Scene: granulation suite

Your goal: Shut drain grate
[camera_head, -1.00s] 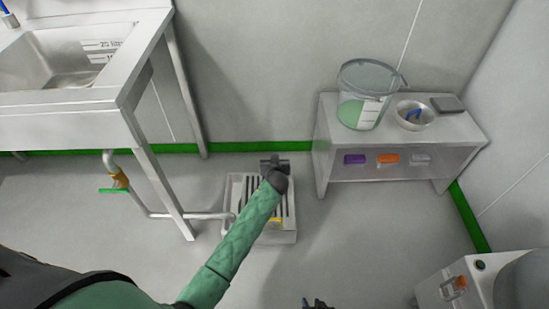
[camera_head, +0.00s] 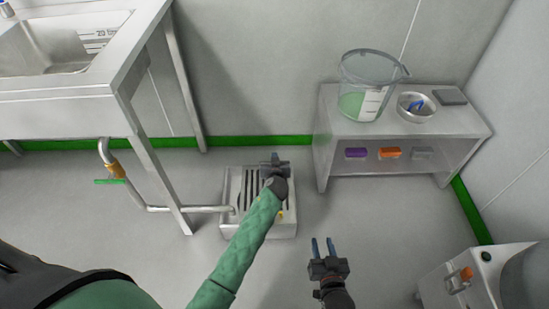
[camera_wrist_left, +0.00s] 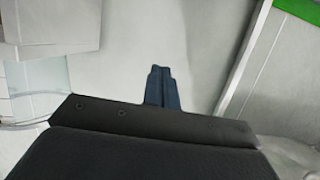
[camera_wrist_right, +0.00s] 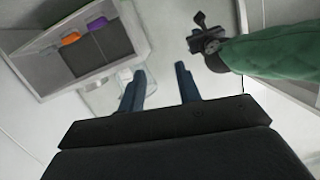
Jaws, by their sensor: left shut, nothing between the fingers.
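The drain grate (camera_head: 253,188) is a grey metal top with dark slots on a low box-shaped drain (camera_head: 232,229) on the floor, beside the sink leg. A small yellow mark shows at its right side. My left forearm covers part of the grate, so I cannot tell how far it is open. My left gripper (camera_head: 274,160) is at the grate's far right edge; contact cannot be told. In the left wrist view its fingers (camera_wrist_left: 158,86) are together and empty. My right gripper (camera_head: 322,246) is open and empty, right of and nearer than the drain; its fingers also show in the right wrist view (camera_wrist_right: 161,86).
A metal sink (camera_head: 60,45) stands at left, with a pipe (camera_head: 160,209) running to the drain. A low bench (camera_head: 400,133) at right carries a clear beaker (camera_head: 364,87) and a bowl (camera_head: 415,106). A machine (camera_head: 465,290) stands at lower right. The floor between is clear.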

